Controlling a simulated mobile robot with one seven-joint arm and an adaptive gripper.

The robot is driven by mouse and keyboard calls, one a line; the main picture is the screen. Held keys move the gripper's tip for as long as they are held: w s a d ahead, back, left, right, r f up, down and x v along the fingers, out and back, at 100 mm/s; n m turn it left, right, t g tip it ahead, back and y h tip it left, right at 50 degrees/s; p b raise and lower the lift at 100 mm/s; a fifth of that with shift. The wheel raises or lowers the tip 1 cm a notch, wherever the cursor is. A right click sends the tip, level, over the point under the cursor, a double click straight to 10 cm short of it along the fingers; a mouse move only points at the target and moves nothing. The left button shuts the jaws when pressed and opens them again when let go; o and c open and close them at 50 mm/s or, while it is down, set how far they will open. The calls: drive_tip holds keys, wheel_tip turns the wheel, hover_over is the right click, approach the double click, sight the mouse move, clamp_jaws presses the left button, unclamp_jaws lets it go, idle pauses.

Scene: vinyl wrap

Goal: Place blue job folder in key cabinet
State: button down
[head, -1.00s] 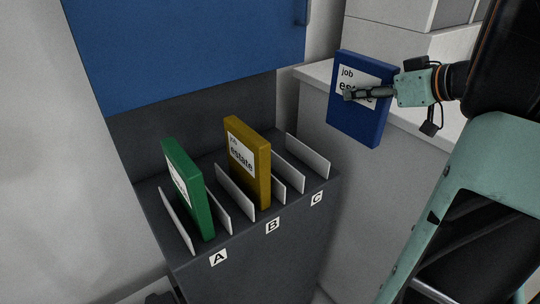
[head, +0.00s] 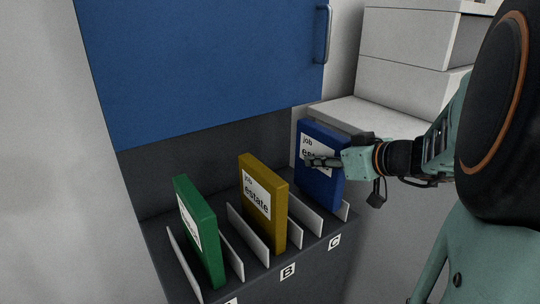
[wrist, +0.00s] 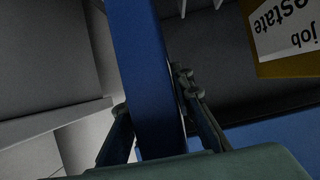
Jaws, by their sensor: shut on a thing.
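The blue job folder (head: 323,182) stands upright at slot C, at the right end of the dark cabinet shelf (head: 262,283). Its lower edge is partly hidden by a white divider, so I cannot tell whether it rests on the shelf. My gripper (head: 322,162) is shut on the blue folder from the right, with one finger across its label. In the wrist view the blue folder (wrist: 150,75) runs between the two fingers. The yellow folder (head: 263,203) stands at slot B and the green folder (head: 200,235) at slot A.
White dividers (head: 248,232) separate the slots. The blue cabinet door (head: 200,65) hangs above the shelf, with a handle (head: 328,35) at its right. White boxes (head: 410,50) stand on a white counter (head: 350,112) at the right.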

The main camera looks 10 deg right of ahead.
sight(310, 195)
drive_tip(key=shift+w+a+f+b, duration=0.1)
drive_tip(key=shift+a+f, duration=0.1)
drive_tip(key=shift+f, duration=0.55)
drive_tip(key=shift+w+a+f+b, duration=0.15)
drive_tip(key=shift+a+f, duration=0.1)
drive_tip(key=shift+f, duration=0.55)
drive_tip(key=shift+w+a+f+b, duration=0.1)
drive_tip(key=shift+a+f, duration=0.1)
drive_tip(key=shift+f, duration=0.55)
drive_tip(key=shift+f+b, duration=0.2)
drive_tip(key=shift+b, duration=0.15)
drive_tip(key=c, duration=1.7)
unclamp_jaws()
drive_tip(key=shift+r, duration=0.1)
